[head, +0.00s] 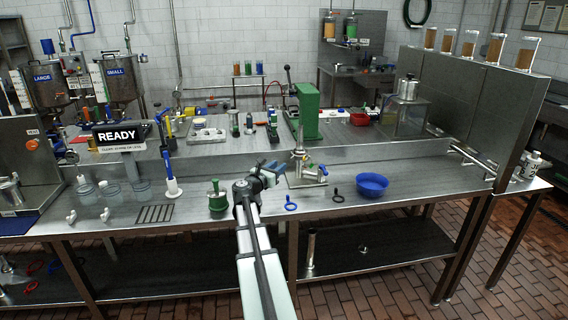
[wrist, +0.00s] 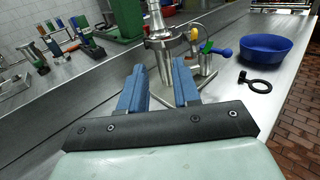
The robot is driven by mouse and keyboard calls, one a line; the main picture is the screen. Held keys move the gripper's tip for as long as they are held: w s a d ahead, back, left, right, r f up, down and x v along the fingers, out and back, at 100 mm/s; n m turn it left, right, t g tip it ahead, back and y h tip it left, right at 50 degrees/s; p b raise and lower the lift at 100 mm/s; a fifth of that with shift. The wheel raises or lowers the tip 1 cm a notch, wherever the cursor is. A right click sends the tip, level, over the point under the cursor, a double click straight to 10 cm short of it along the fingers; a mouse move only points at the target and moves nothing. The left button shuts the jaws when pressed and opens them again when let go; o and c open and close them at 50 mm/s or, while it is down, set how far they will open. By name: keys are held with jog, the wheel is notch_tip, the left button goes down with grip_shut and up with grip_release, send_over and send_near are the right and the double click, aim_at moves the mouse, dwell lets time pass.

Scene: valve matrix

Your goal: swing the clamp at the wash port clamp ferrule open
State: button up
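A steel valve assembly (head: 301,165) stands upright on a flat plate on the bench, right of my gripper (head: 270,167). In the wrist view it is straight ahead, its steel body (wrist: 164,62) showing between and beyond the fingers. A wide steel collar, seemingly the clamp (wrist: 163,40), rings its upper part, with a yellow-tipped fitting (wrist: 194,34) at its right. Whether the clamp is latched is too small to tell. My gripper (wrist: 160,78) is open, its two blue fingers apart with nothing visibly held. The fingers hide the lower sides of the assembly.
A green block (head: 306,110) stands on the raised shelf behind.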

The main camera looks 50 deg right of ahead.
jog(key=shift+s+a, duration=0.1)
jog(key=shift+a, duration=2.6)
